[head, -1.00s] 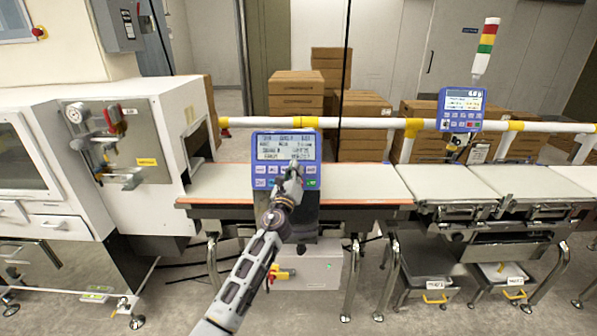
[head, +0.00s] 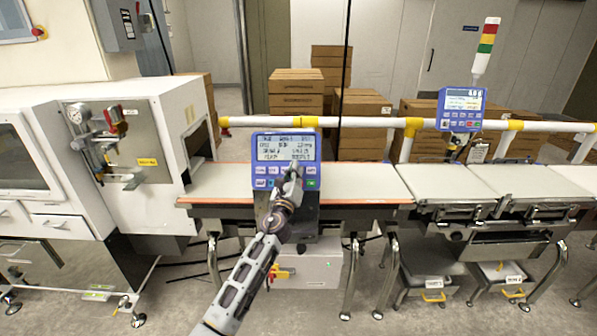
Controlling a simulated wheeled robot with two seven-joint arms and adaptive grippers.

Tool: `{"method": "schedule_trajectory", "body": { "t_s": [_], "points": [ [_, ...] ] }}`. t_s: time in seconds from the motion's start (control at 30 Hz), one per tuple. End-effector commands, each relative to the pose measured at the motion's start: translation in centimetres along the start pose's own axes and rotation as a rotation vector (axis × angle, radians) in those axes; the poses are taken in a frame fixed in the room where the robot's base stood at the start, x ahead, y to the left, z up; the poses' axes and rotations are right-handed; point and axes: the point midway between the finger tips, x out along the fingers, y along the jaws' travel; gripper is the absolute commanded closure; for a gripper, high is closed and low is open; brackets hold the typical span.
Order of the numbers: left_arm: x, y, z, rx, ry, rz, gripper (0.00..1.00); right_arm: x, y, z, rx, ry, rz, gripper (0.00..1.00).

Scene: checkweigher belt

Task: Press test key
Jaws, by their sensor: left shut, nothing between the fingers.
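A blue control panel (head: 262,161) with a lit text screen (head: 284,147) stands in front of the belt, with rows of keys under the screen. My left gripper (head: 296,168) is shut and empty. Its tip is over the keys, right of the panel's middle, and hides some of them. I cannot tell whether the tip touches a key. A green key (head: 311,183) shows at the lower right, and the key labels are too small to read. My right gripper is not in view.
A second blue panel (head: 462,108) hangs on the rail at the right, below a signal tower (head: 487,47). The belt (head: 355,182) runs behind the near panel. A white machine (head: 130,165) stands at the left. Cardboard boxes (head: 296,90) are stacked behind.

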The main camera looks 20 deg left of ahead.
Motion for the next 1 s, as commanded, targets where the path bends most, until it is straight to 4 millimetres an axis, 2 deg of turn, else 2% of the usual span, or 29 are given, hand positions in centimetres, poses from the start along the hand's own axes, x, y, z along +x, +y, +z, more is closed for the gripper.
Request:
{"method": "schedule_trajectory", "body": {
  "t_s": [1.0],
  "points": [
    [-3.4,-2.6,2.6,0.001,0.0,-0.001,1.0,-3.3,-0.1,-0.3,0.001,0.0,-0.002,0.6]
  ]
}}
